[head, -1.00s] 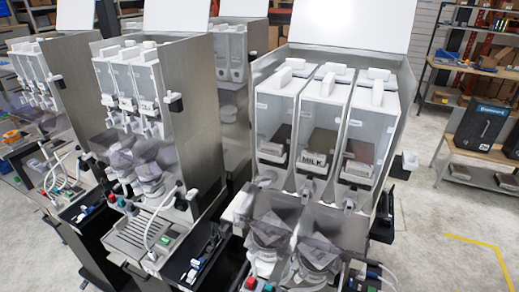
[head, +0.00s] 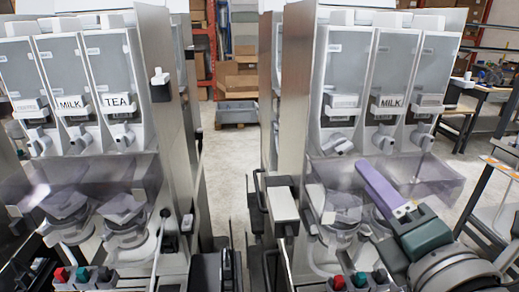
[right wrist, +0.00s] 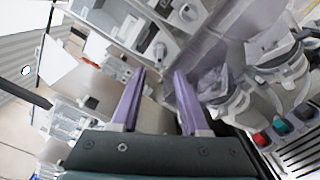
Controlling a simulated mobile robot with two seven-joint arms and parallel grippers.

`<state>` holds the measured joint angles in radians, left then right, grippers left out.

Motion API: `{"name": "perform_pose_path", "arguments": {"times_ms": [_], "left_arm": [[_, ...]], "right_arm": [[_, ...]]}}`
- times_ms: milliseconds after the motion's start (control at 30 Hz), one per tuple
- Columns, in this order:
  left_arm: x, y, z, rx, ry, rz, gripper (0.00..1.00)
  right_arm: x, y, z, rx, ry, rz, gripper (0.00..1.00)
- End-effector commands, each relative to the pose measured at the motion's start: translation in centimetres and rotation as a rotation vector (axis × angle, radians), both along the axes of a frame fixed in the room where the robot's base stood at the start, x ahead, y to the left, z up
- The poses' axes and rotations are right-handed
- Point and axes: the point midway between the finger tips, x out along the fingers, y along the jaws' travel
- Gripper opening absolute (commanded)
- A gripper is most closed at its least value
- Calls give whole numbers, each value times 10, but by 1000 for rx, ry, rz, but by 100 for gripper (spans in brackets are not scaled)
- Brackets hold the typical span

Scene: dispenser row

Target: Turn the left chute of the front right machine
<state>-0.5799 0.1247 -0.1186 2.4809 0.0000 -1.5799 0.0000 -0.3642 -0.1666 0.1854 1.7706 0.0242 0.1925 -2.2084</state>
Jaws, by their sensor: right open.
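The front right machine (head: 293,110) stands right of centre in the head view, with three clear canisters; the middle one is labelled MILK. Its left chute (head: 338,144) is a white spout below the left canister, tilted down to the right. The middle chute (head: 382,139) and right chute (head: 421,138) sit beside it. My right gripper (head: 367,170), with purple fingers and a dark green body, is below the middle chute, apart from the left chute. In the right wrist view my right gripper (right wrist: 160,74) has its fingers spread with nothing between them. My left gripper is out of view.
A second machine (head: 150,100) with MILK and TEA canisters stands at the left. A clear hood (head: 425,175) and mixing bowls lie below the right machine's chutes, close to my gripper. Open floor (head: 228,150) shows between the machines. A dark-framed table (head: 497,185) stands at the right edge.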

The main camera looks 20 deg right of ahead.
Motion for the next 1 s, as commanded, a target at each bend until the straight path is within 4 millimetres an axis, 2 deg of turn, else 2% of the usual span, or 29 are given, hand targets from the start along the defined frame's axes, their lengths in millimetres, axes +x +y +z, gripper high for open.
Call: {"name": "perform_pose_path", "arguments": {"times_ms": [300,500,633,900,1000], "left_arm": [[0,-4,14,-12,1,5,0],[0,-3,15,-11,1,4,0],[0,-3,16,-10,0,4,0],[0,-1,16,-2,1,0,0],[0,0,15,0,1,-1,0]], "right_arm": [[55,-13,4,2,-2,2,45],[80,-19,2,3,0,3,45],[87,-21,2,2,1,3,45],[88,-21,1,3,2,2,45],[88,-21,1,3,2,2,35]]}}
